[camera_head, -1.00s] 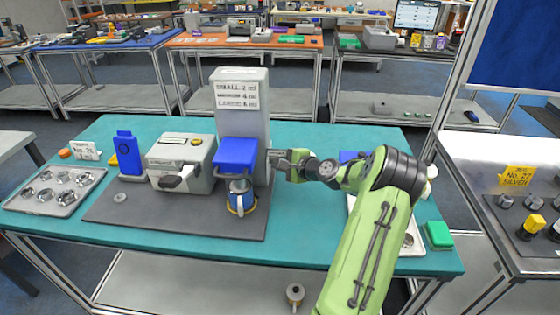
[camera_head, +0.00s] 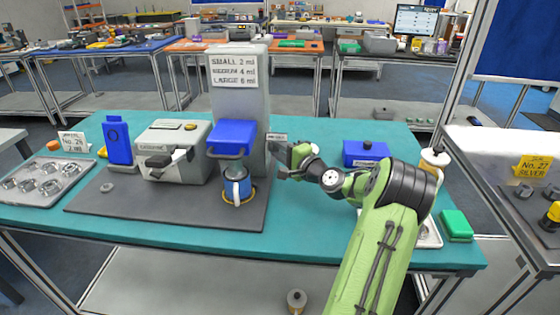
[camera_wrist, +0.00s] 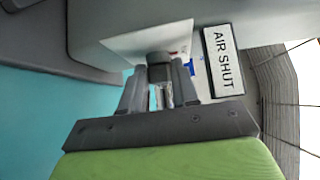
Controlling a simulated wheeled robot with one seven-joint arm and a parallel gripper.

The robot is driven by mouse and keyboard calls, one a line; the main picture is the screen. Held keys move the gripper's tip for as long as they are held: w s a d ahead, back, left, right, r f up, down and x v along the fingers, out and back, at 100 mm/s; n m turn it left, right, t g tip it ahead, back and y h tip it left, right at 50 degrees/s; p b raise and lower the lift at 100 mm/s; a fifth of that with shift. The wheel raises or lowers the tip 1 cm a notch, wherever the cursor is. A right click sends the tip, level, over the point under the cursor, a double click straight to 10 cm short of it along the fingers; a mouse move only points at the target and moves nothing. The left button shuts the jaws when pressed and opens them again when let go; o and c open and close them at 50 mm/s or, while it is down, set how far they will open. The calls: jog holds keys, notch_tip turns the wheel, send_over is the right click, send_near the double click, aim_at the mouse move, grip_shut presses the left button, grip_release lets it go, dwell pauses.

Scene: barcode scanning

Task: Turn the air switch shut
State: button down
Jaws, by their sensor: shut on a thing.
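The tall grey machine (camera_head: 238,85) stands on the teal table and has a blue head (camera_head: 232,138) on its front. My gripper (camera_head: 276,162) is at the machine's right side. In the wrist view, my gripper (camera_wrist: 159,72) is shut on the air switch (camera_wrist: 160,58), a small dark knob with a silvery part between the fingers. The fingers hide much of it. A white label reading "AIR SHUT" (camera_wrist: 222,60) is just right of the switch. A blue mug (camera_head: 237,184) stands under the blue head.
A grey box machine (camera_head: 180,138) and a blue upright block (camera_head: 118,140) stand to the left. A tray of metal parts (camera_head: 45,180) is at far left. A blue box (camera_head: 365,153) and a green box (camera_head: 456,225) are on the right. The table's front strip is clear.

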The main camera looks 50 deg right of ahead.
jog(key=shift+f+n+b, duration=0.15)
jog(key=shift+n+b, duration=0.15)
jog(key=shift+b, duration=0.25)
jog(key=c, duration=0.9)
grip_release()
jog(key=shift+t, duration=0.3)
jog(key=shift+o, duration=0.2)
jog(key=s, duration=0.5)
jog(key=s+a+p, duration=0.1)
jog(key=s, duration=0.9)
jog(key=shift+s+a, duration=0.4)
